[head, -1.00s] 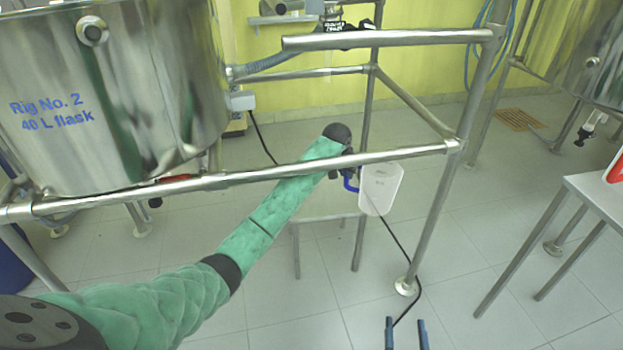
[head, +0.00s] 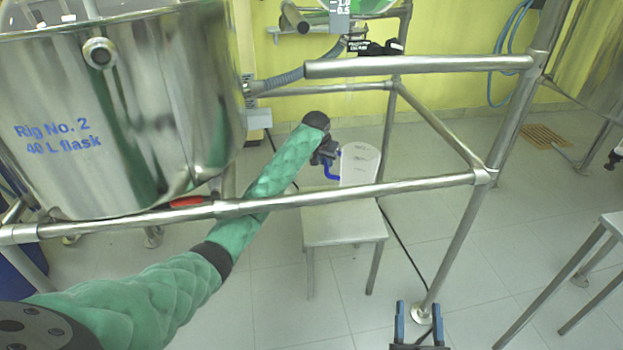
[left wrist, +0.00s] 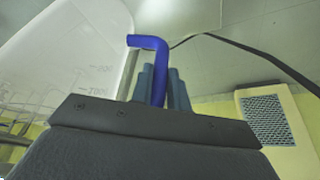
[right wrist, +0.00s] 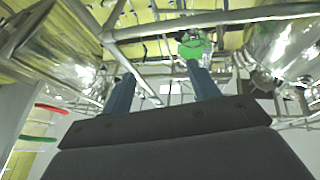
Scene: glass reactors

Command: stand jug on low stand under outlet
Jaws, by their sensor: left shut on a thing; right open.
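The white translucent jug (head: 360,162) is held by its blue handle in my left gripper (head: 332,166), inside the rig frame. In the head view the jug shows above the far part of the low stand (head: 345,226); I cannot tell whether its base touches the top. The left wrist view shows my left gripper (left wrist: 161,88) shut on the blue handle (left wrist: 150,44), with the jug wall (left wrist: 70,60) beside it. An outlet fitting (head: 372,47) sits on the frame above. My right gripper (head: 413,325) is open and empty at the bottom; it also shows in the right wrist view (right wrist: 163,90).
A steel rail (head: 400,188) crosses in front of the stand, over my left arm. The large steel flask vessel (head: 110,110) fills the left. A black cable (head: 396,240) runs down across the floor. Another table (head: 612,225) stands at the right.

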